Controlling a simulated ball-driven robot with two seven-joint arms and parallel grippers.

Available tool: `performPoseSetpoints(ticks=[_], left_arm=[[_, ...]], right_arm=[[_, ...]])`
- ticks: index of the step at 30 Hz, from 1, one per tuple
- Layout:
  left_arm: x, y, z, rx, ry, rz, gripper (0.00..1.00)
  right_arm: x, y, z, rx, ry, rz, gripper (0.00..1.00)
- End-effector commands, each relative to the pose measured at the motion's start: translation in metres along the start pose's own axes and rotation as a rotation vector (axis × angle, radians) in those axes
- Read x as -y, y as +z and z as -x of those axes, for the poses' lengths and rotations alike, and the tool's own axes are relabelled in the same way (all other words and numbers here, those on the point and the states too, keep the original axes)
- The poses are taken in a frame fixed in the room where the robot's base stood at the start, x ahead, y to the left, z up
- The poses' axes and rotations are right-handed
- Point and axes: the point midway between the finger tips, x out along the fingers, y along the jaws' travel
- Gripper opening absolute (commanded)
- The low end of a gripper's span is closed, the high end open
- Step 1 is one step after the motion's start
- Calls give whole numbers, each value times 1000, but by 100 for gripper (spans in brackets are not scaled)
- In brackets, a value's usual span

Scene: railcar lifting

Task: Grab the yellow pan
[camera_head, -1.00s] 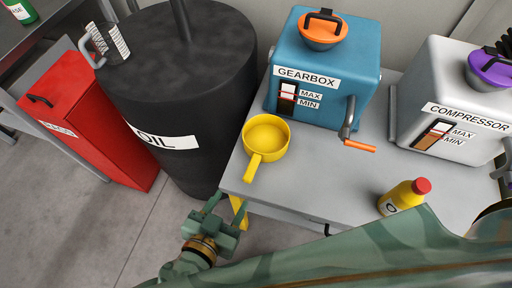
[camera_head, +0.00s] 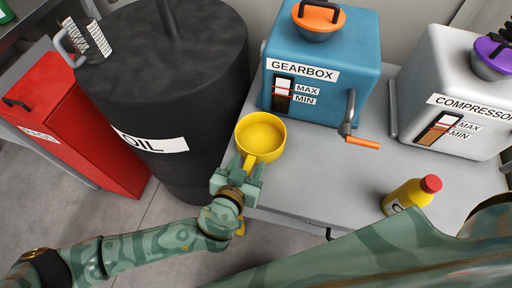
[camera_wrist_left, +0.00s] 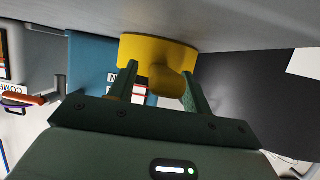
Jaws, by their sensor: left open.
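The yellow pan (camera_head: 262,134) sits on the grey table near its left edge, with its handle pointing toward my left gripper. My left gripper (camera_head: 248,168) is at the handle, its fingers open on either side of it. In the left wrist view the pan (camera_wrist_left: 150,50) shows beyond the open fingers (camera_wrist_left: 156,84), with the rounded handle end between them. In the head view the gripper hides most of the handle. My right gripper is not in view.
A blue gearbox (camera_head: 325,55) with an orange crank stands behind the pan. A black oil drum (camera_head: 170,85) is close on the left. A yellow bottle (camera_head: 408,196) and a grey compressor (camera_head: 450,90) are to the right. The table front (camera_head: 300,200) is clear.

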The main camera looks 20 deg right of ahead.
Motion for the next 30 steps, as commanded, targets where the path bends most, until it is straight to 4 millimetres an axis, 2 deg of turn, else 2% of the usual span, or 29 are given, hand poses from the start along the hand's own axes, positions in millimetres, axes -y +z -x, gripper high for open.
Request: performPoseSetpoints(ticks=[5,6,11,20,23,30], left_arm=[[0,-1,0,0,0,0,49],[0,-1,0,0,0,0,44],[0,-1,0,0,0,1,0],[0,-4,1,-1,0,2,0],[-1,-16,7,-1,0,3,0],[-1,-68,28,-5,0,2,0]], right_arm=[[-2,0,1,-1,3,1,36],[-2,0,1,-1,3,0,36],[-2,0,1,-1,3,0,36],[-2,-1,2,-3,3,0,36],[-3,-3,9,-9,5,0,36],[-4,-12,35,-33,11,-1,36]])
